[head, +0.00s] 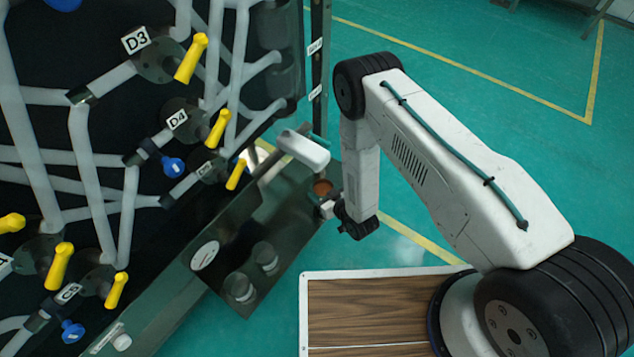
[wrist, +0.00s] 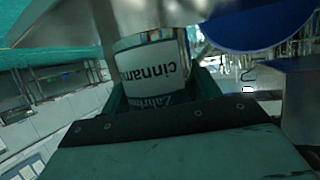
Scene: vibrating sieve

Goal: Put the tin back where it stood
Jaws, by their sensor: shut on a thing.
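The tin, with a white label reading "cinna..." upside down, fills the middle of the wrist view (wrist: 150,68). In the head view a small brown-topped thing beside my gripper, probably the tin (head: 322,187), shows at the right end of the dark green ledge. My gripper (wrist: 165,100) is shut on the tin, its dark fingers on either side of the label. In the head view my gripper (head: 329,208) is small and partly hidden by my wrist. Whether the tin touches a surface cannot be told.
A dark panel with grey pipes, yellow handles (head: 190,58) and blue knobs (head: 172,167) stands at the left. A white rounded piece (head: 303,150) juts close above the tin. Green floor lies open behind my arm.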

